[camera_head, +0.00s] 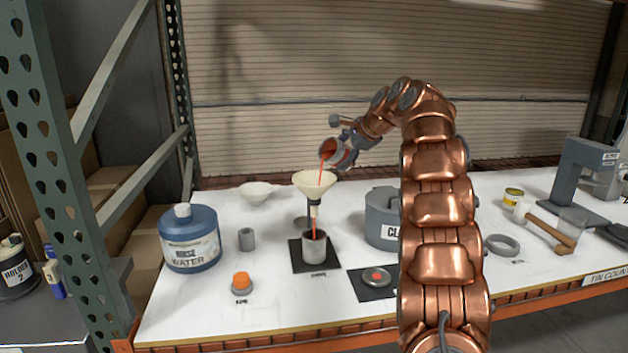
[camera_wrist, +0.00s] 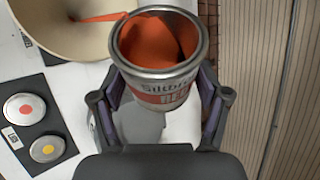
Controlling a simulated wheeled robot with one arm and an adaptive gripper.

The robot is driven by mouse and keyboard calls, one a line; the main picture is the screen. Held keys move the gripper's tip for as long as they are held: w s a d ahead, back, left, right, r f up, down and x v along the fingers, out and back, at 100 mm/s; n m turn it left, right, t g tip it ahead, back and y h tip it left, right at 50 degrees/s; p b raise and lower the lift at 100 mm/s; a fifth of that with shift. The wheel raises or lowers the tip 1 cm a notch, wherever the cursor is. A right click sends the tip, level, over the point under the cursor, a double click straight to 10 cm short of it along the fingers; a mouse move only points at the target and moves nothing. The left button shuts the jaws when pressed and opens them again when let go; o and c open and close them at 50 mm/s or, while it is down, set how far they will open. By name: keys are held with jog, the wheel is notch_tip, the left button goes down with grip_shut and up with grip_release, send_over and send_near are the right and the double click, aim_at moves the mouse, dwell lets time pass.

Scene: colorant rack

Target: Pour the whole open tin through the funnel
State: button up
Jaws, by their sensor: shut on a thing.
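My gripper (camera_head: 346,146) is shut on the open tin (camera_head: 333,153), a metal tin with a red label and orange-red paint inside. The tin is tilted to the left above the funnel (camera_head: 315,184), and a thin orange-red stream falls from its lip into the cream funnel. In the wrist view the tin (camera_wrist: 161,60) sits between the fingers, with paint still inside, and the funnel (camera_wrist: 75,22) lies at upper left with a streak of paint in it. Under the funnel, a grey cup (camera_head: 314,246) stands on a black mat, with a red stream entering it.
A blue rinse water jug (camera_head: 190,240), a small grey cylinder (camera_head: 246,239) and an orange button (camera_head: 241,282) stand at left. A grey pot (camera_head: 382,217) stands right of the funnel. A black pad (camera_head: 362,290) with a red-dotted lid lies in front. A mallet (camera_head: 545,229) lies at right.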

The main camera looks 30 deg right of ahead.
aim_at(329, 155)
jog(key=shift+a+r+n+h+b, duration=0.25)
jog(key=shift+r+n+h+b, duration=0.5)
jog(key=shift+h+b, duration=0.85)
dwell(2.2)
jog(key=shift+s+a+f+n+t+b, duration=0.15)
jog(key=shift+a+b, duration=0.4)
jog(key=shift+b, duration=0.8)
jog(key=shift+w+a+f+n+t+b, duration=0.15)
jog(key=shift+a+b, duration=0.35)
jog(key=shift+b, duration=0.85)
jog(key=shift+s+a+r+n+h+b, duration=0.1)
jog(key=shift+a+r+n+h+b, duration=0.15)
jog(key=shift+h+b, duration=0.3)
jog(key=shift+a+r+n+h+b, duration=0.1)
jog(key=shift+n+h+b, duration=0.2)
jog(key=shift+h+b, duration=0.2)
dwell(0.5)
